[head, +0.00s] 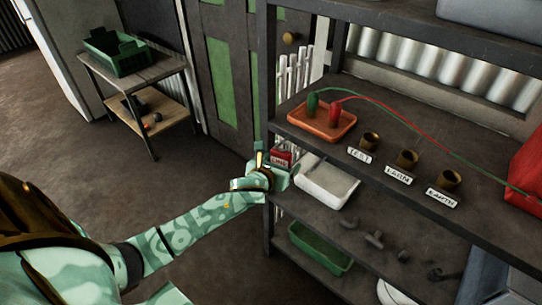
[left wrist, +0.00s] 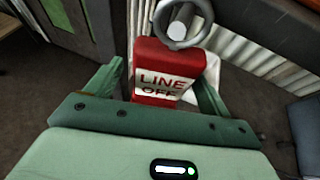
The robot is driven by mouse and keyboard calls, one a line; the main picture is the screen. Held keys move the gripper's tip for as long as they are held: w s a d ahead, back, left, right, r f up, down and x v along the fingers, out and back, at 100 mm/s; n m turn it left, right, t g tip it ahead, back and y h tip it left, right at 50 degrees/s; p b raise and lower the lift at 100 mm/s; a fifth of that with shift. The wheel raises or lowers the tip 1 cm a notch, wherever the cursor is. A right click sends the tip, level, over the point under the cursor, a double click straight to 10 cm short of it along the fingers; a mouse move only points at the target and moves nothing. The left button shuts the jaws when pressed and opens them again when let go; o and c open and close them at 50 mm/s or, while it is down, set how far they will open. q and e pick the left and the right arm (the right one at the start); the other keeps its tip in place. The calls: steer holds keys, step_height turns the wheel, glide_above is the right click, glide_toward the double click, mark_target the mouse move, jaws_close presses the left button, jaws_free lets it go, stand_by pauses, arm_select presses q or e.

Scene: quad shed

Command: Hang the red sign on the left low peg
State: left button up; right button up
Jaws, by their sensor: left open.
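The red sign (head: 281,158) is at the left end of the dark shelf rack in the head view. In the left wrist view the sign (left wrist: 168,70) reads "LINE OFF" and has a grey ring on top. A pale round peg end (left wrist: 181,17) shows inside the ring, so the ring appears to be around the peg. My left gripper (head: 277,170) is at the sign. In the left wrist view its fingers (left wrist: 158,88) stand open on either side of the sign, with gaps visible. My right gripper is out of view.
The rack's shelf (head: 385,150) holds an orange tray (head: 322,125) with green and red plugs and several labelled cups. A white bin (head: 326,184) and green tray (head: 320,250) sit lower. A small table (head: 150,75) with a green crate (head: 117,52) stands left. Open floor lies between.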

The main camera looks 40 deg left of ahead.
arm_select(q)
steer(key=p+v, duration=0.5)
steer(key=v, duration=1)
steer(key=shift+s+r+p, duration=0.15)
steer(key=shift+s+p, duration=0.2)
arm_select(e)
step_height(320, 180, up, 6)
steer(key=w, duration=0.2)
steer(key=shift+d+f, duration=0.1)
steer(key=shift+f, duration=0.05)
